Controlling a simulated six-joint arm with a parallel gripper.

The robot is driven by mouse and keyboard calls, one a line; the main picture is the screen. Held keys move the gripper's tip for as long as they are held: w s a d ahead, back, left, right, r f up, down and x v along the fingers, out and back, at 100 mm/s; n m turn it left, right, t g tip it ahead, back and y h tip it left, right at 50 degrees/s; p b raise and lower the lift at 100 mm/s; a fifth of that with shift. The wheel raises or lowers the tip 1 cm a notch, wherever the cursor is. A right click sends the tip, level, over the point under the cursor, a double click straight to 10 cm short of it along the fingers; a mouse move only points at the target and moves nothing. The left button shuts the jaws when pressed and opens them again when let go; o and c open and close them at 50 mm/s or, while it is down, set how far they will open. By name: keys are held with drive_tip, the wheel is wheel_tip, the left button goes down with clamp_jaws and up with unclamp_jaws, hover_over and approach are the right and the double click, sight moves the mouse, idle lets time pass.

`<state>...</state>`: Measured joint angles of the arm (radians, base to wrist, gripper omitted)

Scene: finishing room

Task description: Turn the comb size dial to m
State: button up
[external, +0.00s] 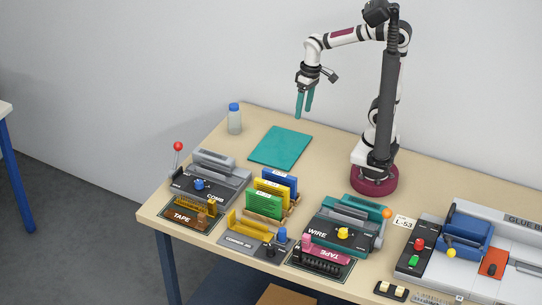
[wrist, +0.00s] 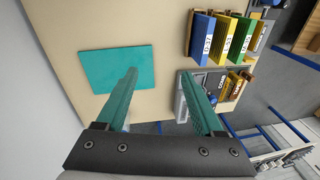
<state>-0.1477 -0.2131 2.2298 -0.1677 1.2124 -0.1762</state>
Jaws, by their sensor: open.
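The comb machine (external: 222,172) is a grey and black unit at the left end of the table, labelled COMB. Its blue dial (external: 199,185) sits on the dark front panel; the dial's setting and size letters are too small to read. A lever with a red knob (external: 178,146) stands at its left side. My gripper (external: 304,103) has teal fingers, is open and empty, and hangs high above the back of the table, well away from the dial. In the wrist view, the fingers (wrist: 163,88) are spread, and the right one partly hides the comb machine (wrist: 183,87).
Upright coloured folders (external: 265,203) stand right of the comb machine. A tape tray (external: 190,215) sits in front of it. The wire machine (external: 340,226) is farther right.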

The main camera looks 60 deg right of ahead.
drive_tip(key=w+a+n, duration=0.4)
drive_tip(key=w+a, duration=0.2)
drive_tip(key=w, duration=0.3)
drive_tip(key=n+t+y, duration=0.1)
drive_tip(key=n+t, duration=0.1)
drive_tip(key=n, duration=0.4)
approach(201, 181)
drive_tip(key=x, duration=0.8)
drive_tip(key=shift+f, duration=0.3)
clamp_jaws()
